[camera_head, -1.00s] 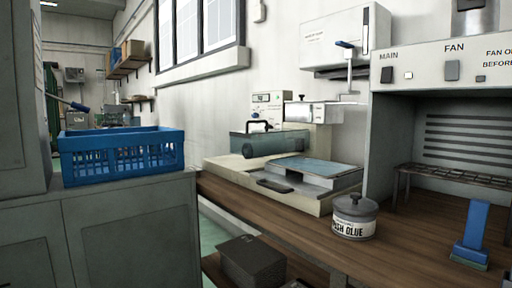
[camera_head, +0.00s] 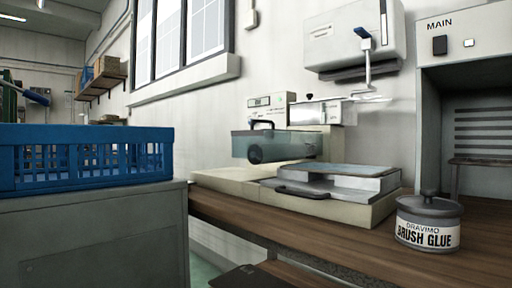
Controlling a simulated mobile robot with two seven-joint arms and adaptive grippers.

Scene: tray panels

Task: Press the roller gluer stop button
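The roller gluer (camera_head: 225,180) stands on the wooden bench in the middle of the head view. It has a cream base, a see-through greenish guard (camera_head: 268,146) over a dark roller, and a grey tray with a black handle (camera_head: 302,191) at its front. A small control panel (camera_head: 268,105) rises behind the guard, with a display and small marks that are too small to read. I cannot make out which of them is the stop button. Neither of my grippers is in view.
A blue crate (camera_head: 85,184) sits on a grey cabinet (camera_head: 100,240) at the left. A brush glue pot (camera_head: 428,222) stands on the wooden bench (camera_head: 290,238) at the right, beside a grey hood (camera_head: 430,130) with a MAIN switch. A white wall box (camera_head: 350,40) hangs above.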

